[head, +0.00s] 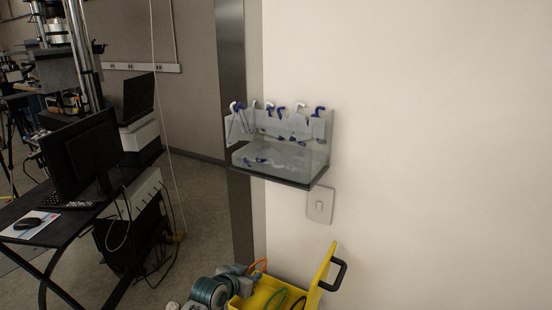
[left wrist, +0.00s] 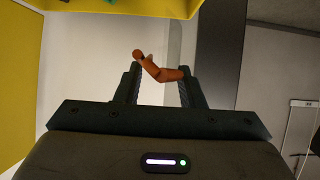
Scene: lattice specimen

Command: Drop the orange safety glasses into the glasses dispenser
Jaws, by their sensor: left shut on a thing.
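The glasses dispenser (head: 278,157) is a clear open-topped box on the wall in the head view. Blue and white glasses stick up at its top, and more lie inside. My left gripper (head: 248,271) is low in the head view, at the yellow bin and well below the dispenser. In the left wrist view its fingers (left wrist: 161,76) are shut on the orange safety glasses (left wrist: 165,74), of which a bent orange part shows between the tips. A curved orange piece of the glasses (head: 259,264) also shows in the head view. The rest of them is hidden. My right gripper is not in view.
The yellow bin (head: 325,276) with a black handle stands at the bottom, with a green item inside. A light switch (head: 320,205) is below the dispenser. A desk with a monitor (head: 83,152) is at the left. The wall at right is clear.

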